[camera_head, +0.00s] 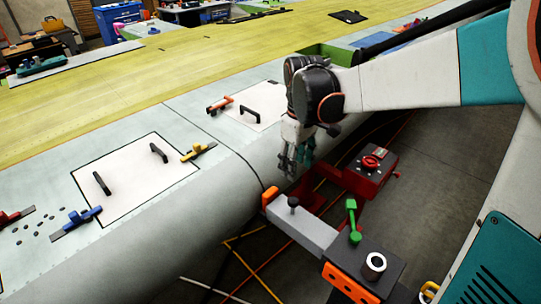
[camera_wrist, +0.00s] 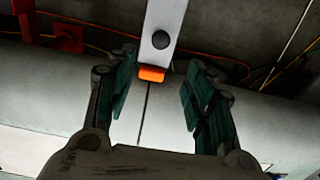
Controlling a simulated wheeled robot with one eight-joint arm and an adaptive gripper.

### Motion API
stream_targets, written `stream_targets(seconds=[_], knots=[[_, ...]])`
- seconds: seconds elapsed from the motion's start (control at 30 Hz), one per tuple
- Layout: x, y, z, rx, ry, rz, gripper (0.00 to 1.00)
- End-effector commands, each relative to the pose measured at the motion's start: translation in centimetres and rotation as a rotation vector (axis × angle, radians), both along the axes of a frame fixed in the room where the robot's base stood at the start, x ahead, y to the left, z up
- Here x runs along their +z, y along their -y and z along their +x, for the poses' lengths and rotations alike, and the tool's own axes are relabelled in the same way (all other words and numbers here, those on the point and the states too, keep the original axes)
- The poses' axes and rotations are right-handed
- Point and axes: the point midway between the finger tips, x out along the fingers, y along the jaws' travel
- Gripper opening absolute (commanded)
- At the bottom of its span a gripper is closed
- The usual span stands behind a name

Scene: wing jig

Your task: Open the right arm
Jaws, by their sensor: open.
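A light grey jig arm (camera_head: 303,231) with an orange tip (camera_head: 269,196) and a black knob (camera_head: 293,203) reaches from a dark base block to the wing's rounded edge. The orange tip appears to touch the wing. My gripper (camera_head: 292,165) is open and empty, above and just behind the tip in the head view. In the wrist view my gripper's fingers (camera_wrist: 161,60) are spread, with the grey arm (camera_wrist: 164,15), its knob (camera_wrist: 161,40) and orange tip (camera_wrist: 151,74) seen between them. I cannot tell the exact gap to the arm.
A green lever (camera_head: 352,220) and a metal ring (camera_head: 375,263) sit at the arm's base. A red jig arm with a red handwheel (camera_head: 371,162) stands behind. The wing panel (camera_head: 130,180) carries black handles and clamps. Cables (camera_head: 255,265) cross the floor.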

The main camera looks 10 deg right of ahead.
Motion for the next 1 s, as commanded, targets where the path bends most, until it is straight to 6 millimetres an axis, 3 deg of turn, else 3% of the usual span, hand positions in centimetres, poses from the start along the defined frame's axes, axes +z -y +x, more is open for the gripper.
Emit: stream_targets(seconds=[0.17, 0.7, 1.0], knots=[[-2.2, 0.0, 0.0, 0.000, 0.000, 0.000, 0.48], [-11.9, 0.0, 0.0, -0.001, 0.001, 0.000, 0.48], [-13.6, 0.0, -0.1, -0.001, 0.001, 0.000, 0.48]])
